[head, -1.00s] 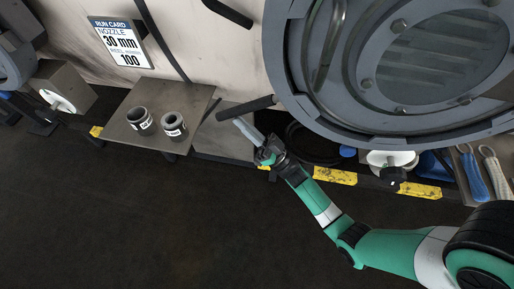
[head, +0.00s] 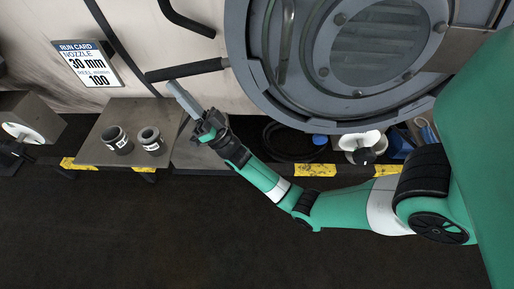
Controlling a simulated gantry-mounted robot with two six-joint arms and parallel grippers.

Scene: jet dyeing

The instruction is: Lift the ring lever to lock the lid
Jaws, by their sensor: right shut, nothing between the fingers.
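The round grey lid (head: 310,108) with its heavy ring fills the upper right of the head view. The ring lever (head: 187,70), a dark bar, sticks out to the left from the ring's left edge, tilted slightly up toward the lid. My right gripper (head: 175,88) is shut and empty. Its pale fingers point up and left, with their tips right at the lever's underside; I cannot tell whether they touch it. My left gripper is not in view.
A second dark bent bar (head: 184,21) sits above the lever. A metal shelf (head: 100,152) holds two grey nozzle rings (head: 117,139) below left. A run card (head: 87,63) is on the wall. The dark floor is clear.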

